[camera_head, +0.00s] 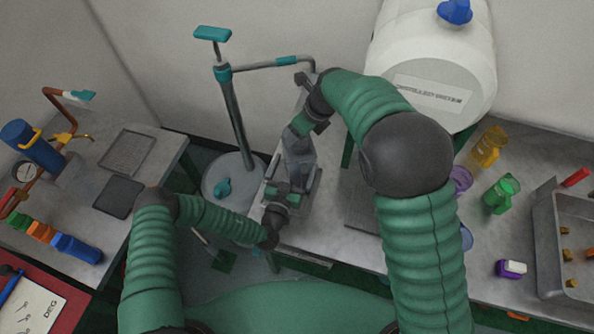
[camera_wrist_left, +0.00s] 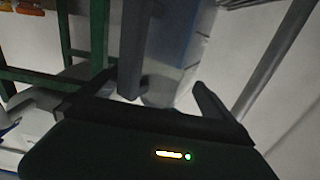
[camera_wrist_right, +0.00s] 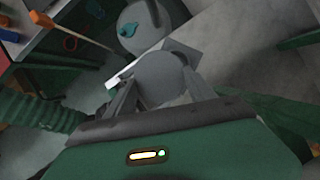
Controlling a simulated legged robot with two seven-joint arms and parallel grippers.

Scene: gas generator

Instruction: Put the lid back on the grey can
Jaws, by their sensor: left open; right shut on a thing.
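The grey can (camera_head: 299,168) stands at the left end of the bench, between my two grippers and partly hidden by them. My right gripper (camera_head: 302,124) is above it, shut on a grey round piece that looks like the lid (camera_wrist_right: 160,77). In the right wrist view, a flat grey surface lies just behind this piece; I cannot tell whether they touch. My left gripper (camera_head: 284,192) is open at the near side of the can.
A grey drum (camera_head: 215,180) with a teal-handled pump stands left of the can. A white tank (camera_head: 432,50) is at the back.

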